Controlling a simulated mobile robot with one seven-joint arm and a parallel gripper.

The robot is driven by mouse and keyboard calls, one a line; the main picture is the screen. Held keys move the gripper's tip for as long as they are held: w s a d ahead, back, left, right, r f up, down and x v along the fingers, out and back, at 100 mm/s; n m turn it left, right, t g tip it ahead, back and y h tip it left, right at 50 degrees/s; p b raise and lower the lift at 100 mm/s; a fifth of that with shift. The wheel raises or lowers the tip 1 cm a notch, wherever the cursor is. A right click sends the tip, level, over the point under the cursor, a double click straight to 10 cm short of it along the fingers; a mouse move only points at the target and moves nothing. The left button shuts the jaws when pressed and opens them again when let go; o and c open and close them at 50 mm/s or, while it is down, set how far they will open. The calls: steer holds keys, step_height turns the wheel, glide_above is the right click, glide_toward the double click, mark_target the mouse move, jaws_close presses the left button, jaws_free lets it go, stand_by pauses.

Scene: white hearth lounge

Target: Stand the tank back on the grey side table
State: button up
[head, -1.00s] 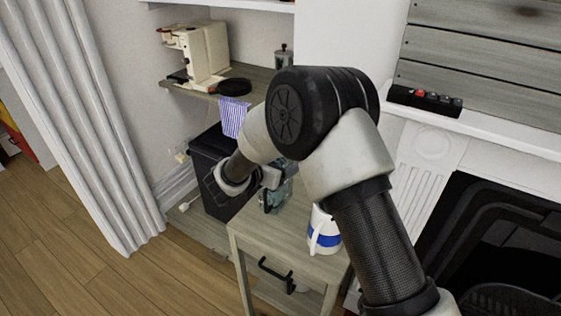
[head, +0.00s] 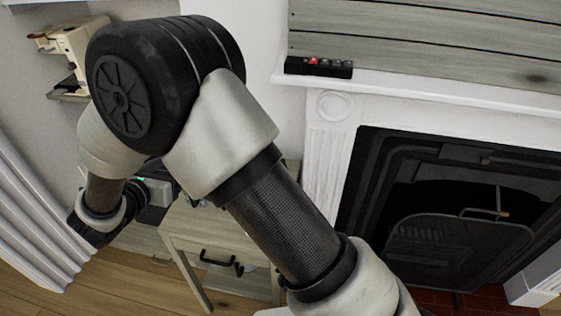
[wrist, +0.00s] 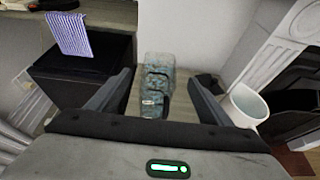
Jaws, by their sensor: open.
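The tank (wrist: 157,87), a worn blue-grey block-like thing, shows upright in the wrist view. It appears to stand on the grey side table, whose pale top (wrist: 182,104) shows beside it. My gripper (wrist: 161,76) is open, with one finger on each side of the tank and visible gaps between; I cannot tell how deep the fingers reach. In the head view the side table (head: 205,238) is partly behind my arm. The tank and my fingertips are hidden there.
The white fireplace (head: 330,150) is right of the table.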

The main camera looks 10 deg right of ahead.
steer(key=s+d+r+m+g+h, duration=0.15)
steer(key=d+r+m, duration=0.25)
steer(key=d, duration=0.4)
steer(key=s+d+r+m+g+h, duration=0.1)
steer(key=d+r+m+g, duration=0.25)
steer(key=d, duration=0.45)
steer(key=s+d+r+m+g+h, duration=0.1)
steer(key=s+d+r+m, duration=0.15)
steer(key=d+m, duration=0.35)
steer(key=s+d+r+m+y, duration=0.3)
steer(key=s+d+m+y, duration=0.1)
steer(key=s+m, duration=0.5)
steer(key=s+d+r+m+g+y, duration=0.1)
steer(key=s+d+r+m+y, duration=0.2)
steer(key=s+d+m, duration=0.3)
steer(key=s+m+y, duration=0.1)
steer(key=s+m, duration=0.2)
steer(key=shift+s, duration=0.15)
steer(key=shift+m, duration=0.25)
step_height(320, 180, up, 18)
steer(key=p, duration=1.7)
steer(key=shift+f+p, duration=0.2)
steer(key=shift+p, duration=0.1)
